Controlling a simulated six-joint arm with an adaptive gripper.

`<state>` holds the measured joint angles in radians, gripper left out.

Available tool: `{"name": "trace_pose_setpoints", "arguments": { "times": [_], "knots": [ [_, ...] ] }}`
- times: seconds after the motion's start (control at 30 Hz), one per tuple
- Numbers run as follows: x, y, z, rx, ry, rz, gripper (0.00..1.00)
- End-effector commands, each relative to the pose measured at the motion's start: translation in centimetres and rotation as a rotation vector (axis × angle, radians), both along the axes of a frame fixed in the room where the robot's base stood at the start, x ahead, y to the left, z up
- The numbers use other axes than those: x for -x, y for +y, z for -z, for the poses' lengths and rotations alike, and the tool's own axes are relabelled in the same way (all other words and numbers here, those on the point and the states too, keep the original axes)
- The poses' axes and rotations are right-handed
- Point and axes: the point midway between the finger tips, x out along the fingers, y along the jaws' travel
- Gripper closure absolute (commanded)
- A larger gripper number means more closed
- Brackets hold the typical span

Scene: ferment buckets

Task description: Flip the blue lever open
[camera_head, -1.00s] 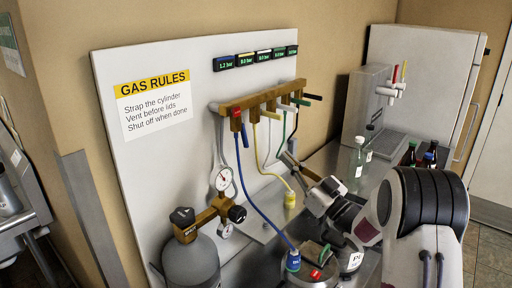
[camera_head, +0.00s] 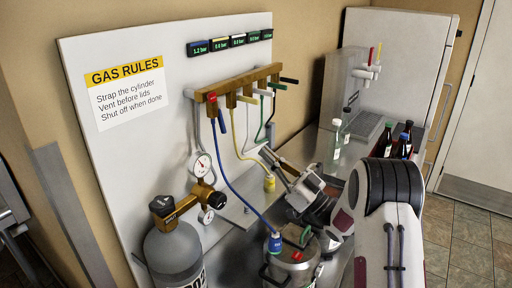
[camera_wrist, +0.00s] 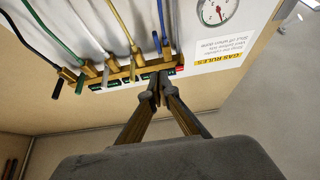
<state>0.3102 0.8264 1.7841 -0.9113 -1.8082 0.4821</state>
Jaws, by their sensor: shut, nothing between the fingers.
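The blue lever (camera_head: 222,121) is at the left end of the brass manifold (camera_head: 240,86) on the white wall panel, beside a red knob. It points downward in the head view, near the blue hose. It also shows in the wrist view (camera_wrist: 166,48), just beyond my fingertips. My gripper (camera_head: 264,152) is to the right of and below the lever, apart from it in the head view. In the wrist view my gripper (camera_wrist: 157,88) has its fingers together, with nothing between them. Whether a fingertip touches the manifold cannot be told.
Other levers, including the yellow lever (camera_head: 246,99), line the manifold to the right. A blue hose (camera_head: 237,192) and a yellow hose hang below. A gas cylinder (camera_head: 174,255) with a gauge (camera_head: 201,164) stands left; a steel keg (camera_head: 292,265) is below. Bottles (camera_head: 404,140) stand right.

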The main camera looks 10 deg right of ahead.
Motion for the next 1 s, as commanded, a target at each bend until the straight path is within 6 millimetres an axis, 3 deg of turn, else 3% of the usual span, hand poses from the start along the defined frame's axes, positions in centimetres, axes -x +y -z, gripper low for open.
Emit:
{"name": "trace_pose_setpoints", "arguments": {
  "times": [0.77, 1.0],
  "knots": [
    [-5.7, 5.8, -4.8, 0.000, -0.003, -0.001, 1.00],
    [-7.6, 7.7, -4.1, -0.001, 0.001, -0.001, 1.00]
  ]
}}
